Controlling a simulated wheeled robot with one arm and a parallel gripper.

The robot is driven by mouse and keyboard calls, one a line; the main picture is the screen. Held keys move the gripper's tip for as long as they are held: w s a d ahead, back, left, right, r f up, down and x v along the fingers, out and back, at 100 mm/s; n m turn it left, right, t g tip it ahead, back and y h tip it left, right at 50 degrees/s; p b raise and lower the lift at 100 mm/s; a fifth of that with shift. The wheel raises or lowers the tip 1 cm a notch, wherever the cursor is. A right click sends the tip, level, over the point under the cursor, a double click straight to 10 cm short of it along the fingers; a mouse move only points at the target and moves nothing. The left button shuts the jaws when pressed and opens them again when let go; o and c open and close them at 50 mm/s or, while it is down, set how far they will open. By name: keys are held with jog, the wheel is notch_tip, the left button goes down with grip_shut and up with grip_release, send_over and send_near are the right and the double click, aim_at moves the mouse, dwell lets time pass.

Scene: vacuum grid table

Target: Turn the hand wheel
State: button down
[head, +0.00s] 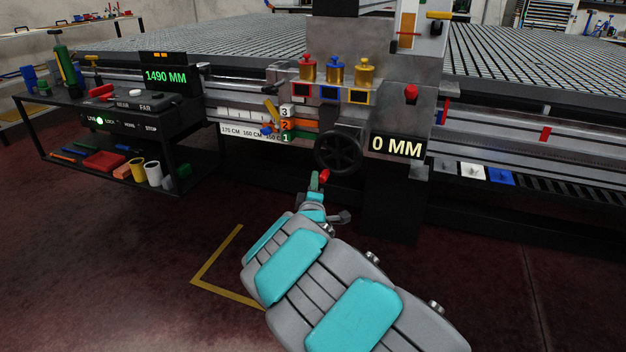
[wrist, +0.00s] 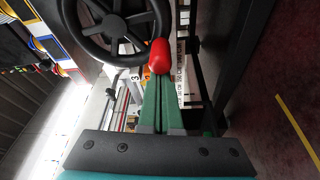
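The hand wheel (head: 338,148) is black and spoked, on the front of the grey machine; its lower part fills the top left of the wrist view (wrist: 108,28). Its red handle (head: 324,176) is at the wheel's lower left in the head view. In the wrist view the red handle (wrist: 158,57) lies at the tips of my green fingers. My gripper (head: 317,181) is just below the wheel, at the handle. The fingers (wrist: 164,82) look close together, with the handle overlapping their ends. Whether they clamp it is unclear. The display beside the wheel (head: 397,146) reads 0 MM.
Numbered colored blocks (head: 286,125) sit left of the wheel. Brass pieces with colored knobs (head: 335,72) stand above it. A black cart (head: 120,125) with a 1490 MM display (head: 165,76) stands at left. Floor in front is clear, with a yellow corner line (head: 213,285).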

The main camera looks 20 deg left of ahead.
jog(key=shift+d+f+n+g+b, duration=0.3)
jog(key=shift+d+n, duration=0.2)
jog(key=shift+n, duration=0.25)
jog(key=shift+d+f+n+g+b, duration=0.15)
jog(key=shift+d+n+g+b, duration=0.1)
jog(key=shift+d+n, duration=0.4)
jog(key=shift+d+f+n+g+b, duration=0.25)
jog(key=shift+d+n+b, duration=0.1)
jog(key=shift+n, duration=0.55)
jog(key=shift+a+f, duration=0.1)
